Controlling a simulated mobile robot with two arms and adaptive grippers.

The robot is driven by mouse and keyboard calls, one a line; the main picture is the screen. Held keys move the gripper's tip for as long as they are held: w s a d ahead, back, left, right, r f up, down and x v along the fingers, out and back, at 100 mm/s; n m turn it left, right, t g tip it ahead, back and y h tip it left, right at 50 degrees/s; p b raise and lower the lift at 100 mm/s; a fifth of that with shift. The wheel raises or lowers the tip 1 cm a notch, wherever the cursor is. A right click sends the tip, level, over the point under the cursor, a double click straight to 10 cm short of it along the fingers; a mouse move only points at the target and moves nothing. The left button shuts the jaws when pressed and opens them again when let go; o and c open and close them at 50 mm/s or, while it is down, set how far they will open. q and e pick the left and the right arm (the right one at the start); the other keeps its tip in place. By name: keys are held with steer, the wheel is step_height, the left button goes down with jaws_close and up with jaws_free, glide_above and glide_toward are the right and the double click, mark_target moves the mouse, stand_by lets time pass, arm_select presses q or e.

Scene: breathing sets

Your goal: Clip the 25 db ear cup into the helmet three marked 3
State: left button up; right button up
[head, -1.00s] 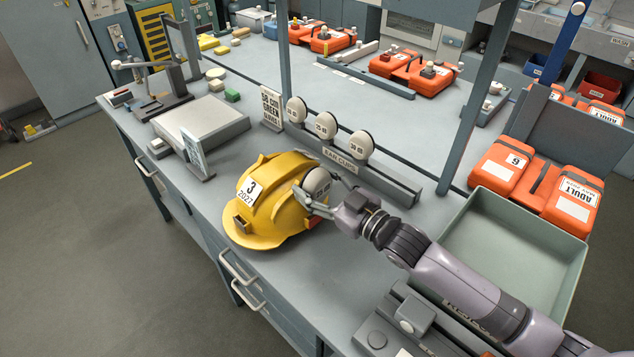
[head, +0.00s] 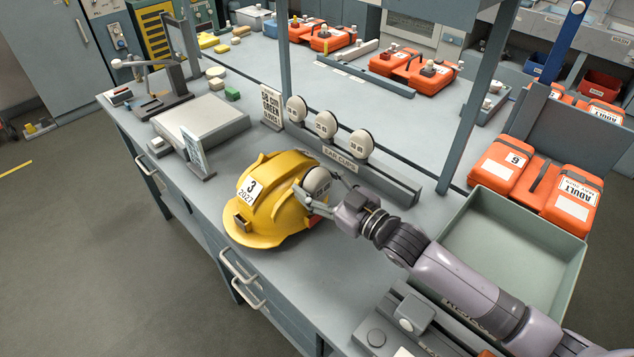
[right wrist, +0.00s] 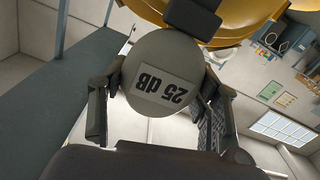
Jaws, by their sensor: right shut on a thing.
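The yellow helmet (head: 275,190) marked 3 stands on the bench; it also shows at the top of the right wrist view (right wrist: 238,18). My right gripper (head: 322,198) is shut on the 25 dB ear cup (head: 317,180), a round pale cup at the helmet's right side. In the right wrist view the cup (right wrist: 164,62) sits between both fingers, its 25 dB label upside down, with its top against a dark block at the helmet's rim. I cannot tell whether it is clipped in. My left gripper is not in view.
An ear cup rack (head: 345,160) with several pale cups stands just behind the helmet. A sign (head: 272,106) stands at its left end. A green-grey tray (head: 510,240) lies to the right beside orange cases (head: 535,185).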

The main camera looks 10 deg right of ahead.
mark_target(318, 198)
steer(key=shift+f+b, duration=1.25)
steer(key=shift+f, duration=0.85)
steer(key=o, duration=1.3)
steer(key=v, duration=0.7)
steer(key=shift+s, duration=0.2)
steer(key=shift+d, duration=0.15)
